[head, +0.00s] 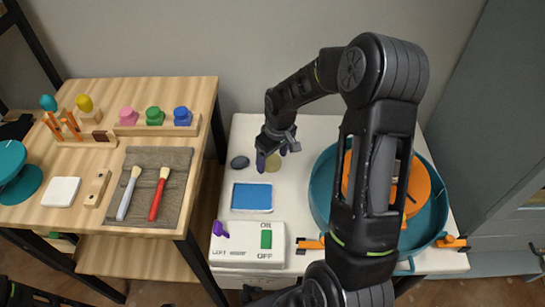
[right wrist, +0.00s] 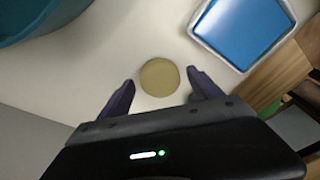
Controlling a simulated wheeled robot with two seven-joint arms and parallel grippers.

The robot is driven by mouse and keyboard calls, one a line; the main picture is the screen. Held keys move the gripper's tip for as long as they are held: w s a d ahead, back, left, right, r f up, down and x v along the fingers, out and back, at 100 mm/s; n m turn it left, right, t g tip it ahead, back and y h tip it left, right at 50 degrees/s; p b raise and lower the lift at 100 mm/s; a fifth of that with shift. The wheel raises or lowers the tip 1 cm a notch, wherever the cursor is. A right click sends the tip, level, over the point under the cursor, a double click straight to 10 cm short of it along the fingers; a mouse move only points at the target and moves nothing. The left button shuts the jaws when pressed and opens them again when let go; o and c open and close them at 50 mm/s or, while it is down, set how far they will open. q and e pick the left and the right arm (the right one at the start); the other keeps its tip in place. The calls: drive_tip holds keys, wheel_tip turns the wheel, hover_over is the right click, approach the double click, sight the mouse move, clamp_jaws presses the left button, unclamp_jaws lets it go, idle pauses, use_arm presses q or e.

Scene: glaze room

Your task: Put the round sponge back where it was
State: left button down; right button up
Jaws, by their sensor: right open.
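The round sponge (head: 274,163) is a flat yellow-olive disc on the white table (head: 309,130), towards its back left. It also shows whole in the right wrist view (right wrist: 160,77). My right gripper (head: 271,156) is open and empty, low over the sponge. In the right wrist view its two purple fingers (right wrist: 161,80) stand on either side of the sponge, with a gap on both sides. I cannot tell how high the fingertips are above the table. My left gripper is not in view.
A white tray with a blue inside (head: 252,197) and a switch box (head: 248,256) are nearer. A teal basin (head: 320,205) stands right, partly behind my right arm. A wooden table (head: 150,95) with brushes stands left.

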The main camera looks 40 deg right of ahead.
sight(276, 163)
wheel_tip(276, 163, up, 12)
drive_tip(key=s, duration=0.1)
drive_tip(key=shift+s, duration=0.3)
idle(0.3)
drive_tip(key=shift+d, duration=0.1)
idle(0.6)
